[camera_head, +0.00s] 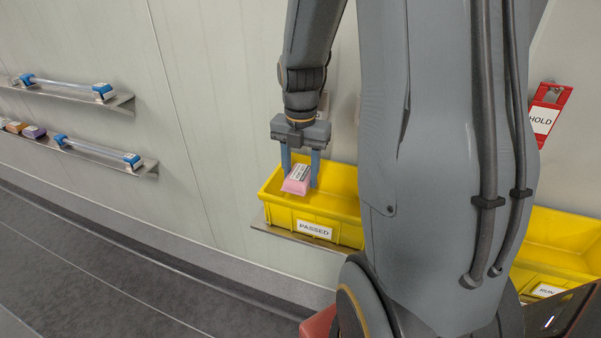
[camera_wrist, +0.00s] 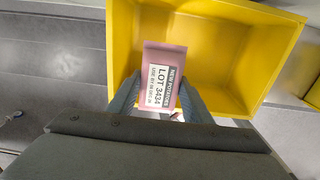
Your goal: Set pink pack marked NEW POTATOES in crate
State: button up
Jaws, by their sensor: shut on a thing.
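The pink pack (camera_head: 297,180) is held between the two fingers of my gripper (camera_head: 301,176). In the wrist view the pack (camera_wrist: 151,62) shows a white label with LOT 3434 and a dark strip reading NEW POTATOES. My gripper (camera_wrist: 160,102) is shut on the pack's sides. The yellow crate marked PASSED (camera_head: 283,214) stands on a shelf against the wall. The pack is over the crate's opening, near its left part; in the wrist view the empty crate floor (camera_wrist: 225,45) shows beyond it. I cannot tell the exact height of the pack above the floor.
A second yellow crate (camera_head: 562,243) with a partly hidden label stands at the right, behind my arm. A red HOLD sign (camera_head: 547,112) hangs on the wall. Wall shelves at the left hold clear tubes with blue ends (camera_head: 95,148) and small packs (camera_head: 33,132).

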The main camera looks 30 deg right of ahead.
jog(key=shift+f, duration=0.15)
jog(key=shift+f, duration=0.35)
jog(key=shift+f, duration=0.15)
